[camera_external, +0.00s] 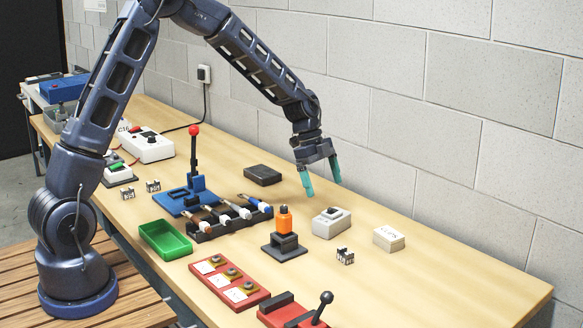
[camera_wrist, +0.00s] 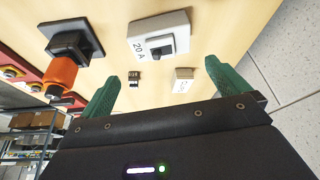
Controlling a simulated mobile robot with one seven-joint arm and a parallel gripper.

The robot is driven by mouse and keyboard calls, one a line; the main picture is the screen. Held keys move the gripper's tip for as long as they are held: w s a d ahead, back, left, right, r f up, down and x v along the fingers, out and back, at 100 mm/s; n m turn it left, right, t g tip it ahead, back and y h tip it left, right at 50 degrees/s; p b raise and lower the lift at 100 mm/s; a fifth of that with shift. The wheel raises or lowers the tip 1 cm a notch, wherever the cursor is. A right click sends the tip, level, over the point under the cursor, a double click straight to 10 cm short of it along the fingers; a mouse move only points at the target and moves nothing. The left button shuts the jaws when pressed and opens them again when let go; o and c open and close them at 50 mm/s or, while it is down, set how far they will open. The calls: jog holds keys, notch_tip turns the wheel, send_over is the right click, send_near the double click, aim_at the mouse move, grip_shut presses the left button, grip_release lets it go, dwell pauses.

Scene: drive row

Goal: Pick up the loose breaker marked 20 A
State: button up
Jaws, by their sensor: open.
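The front-right one also appears small in the wrist view (camera_wrist: 134,79). A white switch box (camera_external: 331,222) with a dark rocker is marked 20 A in the wrist view (camera_wrist: 158,38). My gripper (camera_external: 322,189) is open and empty, with teal fingers pointing down above the bench, behind the switch box.
A small pale lettered box (camera_external: 388,239) sits right of the front breaker. An orange-topped post on a black base (camera_external: 284,245), a rack of screwdrivers (camera_external: 230,220), a blue lever stand (camera_external: 186,200) and a green tray (camera_external: 164,240) crowd the middle. The bench's right end is clear.

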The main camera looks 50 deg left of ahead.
aim_at(334, 218)
jog(key=x, duration=1.1)
jog(key=shift+w+f, duration=0.15)
jog(key=shift+f, duration=0.2)
jog(key=c, duration=0.8)
jog(key=shift+r, duration=0.15)
